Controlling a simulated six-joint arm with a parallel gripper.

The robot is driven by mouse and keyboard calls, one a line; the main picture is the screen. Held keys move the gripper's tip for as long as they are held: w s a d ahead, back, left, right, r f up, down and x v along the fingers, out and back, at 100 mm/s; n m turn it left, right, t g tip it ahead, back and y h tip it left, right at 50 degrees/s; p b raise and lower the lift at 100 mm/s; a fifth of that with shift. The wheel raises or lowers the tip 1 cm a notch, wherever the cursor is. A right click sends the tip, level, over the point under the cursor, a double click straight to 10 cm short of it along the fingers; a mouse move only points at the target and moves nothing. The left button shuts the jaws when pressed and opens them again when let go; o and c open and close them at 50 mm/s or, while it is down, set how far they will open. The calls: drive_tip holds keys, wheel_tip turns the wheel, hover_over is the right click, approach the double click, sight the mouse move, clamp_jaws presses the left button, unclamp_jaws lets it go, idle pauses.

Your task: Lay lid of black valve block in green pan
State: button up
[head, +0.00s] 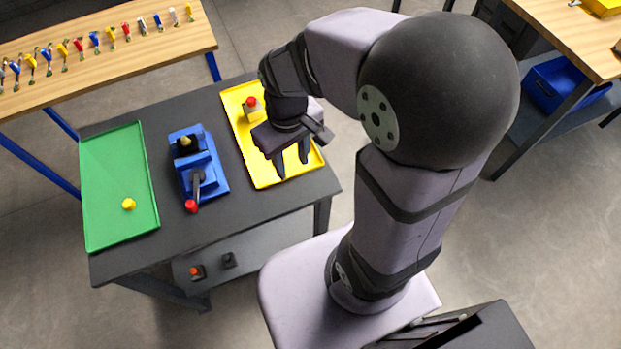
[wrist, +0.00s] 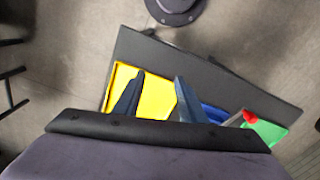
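The green pan (head: 105,170) lies flat on the left of the dark table and holds a small yellow piece (head: 128,204). A blue vise (head: 207,172) stands in the middle; a dark block with a pale yellowish top (head: 185,142) sits at its far end. I cannot tell whether this is the black valve block or whether it has a lid. My gripper (head: 291,160) is over the near right part of the yellow tray (head: 262,177), its two fingers apart and nothing seen between them. In the wrist view, my gripper (wrist: 156,92) also shows spread fingers above the yellow tray.
A pale block with a red top (head: 251,104) stands in the yellow tray, partly beside my arm. The vise handle has a red knob (head: 190,206). Small dark parts (head: 229,260) lie on the lower shelf. A wooden bench (head: 100,45) with several colored pieces stands behind.

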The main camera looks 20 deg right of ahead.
drive_tip(key=s+m, duration=0.1)
drive_tip(key=s+d+f+m, duration=0.1)
drive_tip(key=s, duration=0.1)
drive_tip(key=s+d+m, duration=0.1)
drive_tip(key=s, duration=0.1)
drive_tip(key=shift+s+d+f, duration=0.1)
drive_tip(key=shift+f, duration=0.3)
